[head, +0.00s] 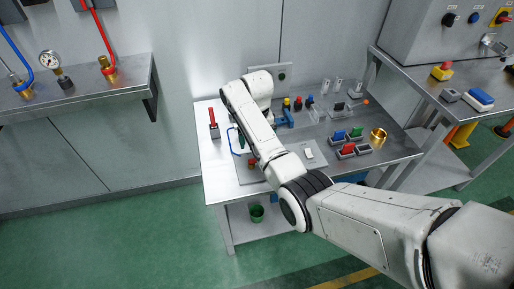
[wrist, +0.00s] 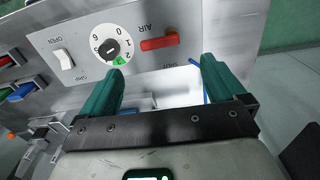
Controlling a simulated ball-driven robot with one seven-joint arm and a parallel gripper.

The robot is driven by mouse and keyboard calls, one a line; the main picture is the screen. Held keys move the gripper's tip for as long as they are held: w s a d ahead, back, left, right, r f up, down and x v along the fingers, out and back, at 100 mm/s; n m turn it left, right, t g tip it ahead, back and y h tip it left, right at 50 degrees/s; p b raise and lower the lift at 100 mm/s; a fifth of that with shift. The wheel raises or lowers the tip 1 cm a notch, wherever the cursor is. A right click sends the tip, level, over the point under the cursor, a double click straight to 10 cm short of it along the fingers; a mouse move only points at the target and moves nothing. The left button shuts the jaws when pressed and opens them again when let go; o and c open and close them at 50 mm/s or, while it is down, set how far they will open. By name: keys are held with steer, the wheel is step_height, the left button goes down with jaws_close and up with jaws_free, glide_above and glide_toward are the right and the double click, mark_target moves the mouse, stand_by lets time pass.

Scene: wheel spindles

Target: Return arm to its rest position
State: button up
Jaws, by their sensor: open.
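My white arm (head: 345,222) reaches from the lower right over the metal workbench (head: 215,170), bent at a dark-ringed joint. My gripper (wrist: 160,72) shows in the wrist view with its two teal fingers spread wide and nothing between them. It is over the left part of the bench, close to a grey control panel. In the head view the forearm hides most of the gripper. The panel carries a numbered dial (wrist: 111,47), a red AIR handle (wrist: 159,43) and a white switch (wrist: 64,59), which also shows in the head view (head: 308,153).
A red-handled tool (head: 213,123) stands at the bench's left. Coloured blocks in trays (head: 347,150), a brass part (head: 378,136) and several small fittings stand right of my forearm. A wall shelf (head: 80,88) is at left, another bench (head: 450,95) at right. Green floor lies open at front left.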

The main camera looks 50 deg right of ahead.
steer(key=shift+r, duration=0.95)
steer(key=s+a+f+n, duration=0.3)
steer(key=s+a+f, duration=0.6)
steer(key=s+a, duration=0.4)
steer(key=s+a+r+n, duration=0.1)
steer(key=s+a, duration=0.1)
steer(key=s, duration=0.7)
steer(key=s+a+r+n+t, duration=0.1)
steer(key=s+a+r+n, duration=0.1)
steer(key=s, duration=0.8)
steer(key=shift+a+r, duration=0.15)
steer(key=shift+a, duration=0.65)
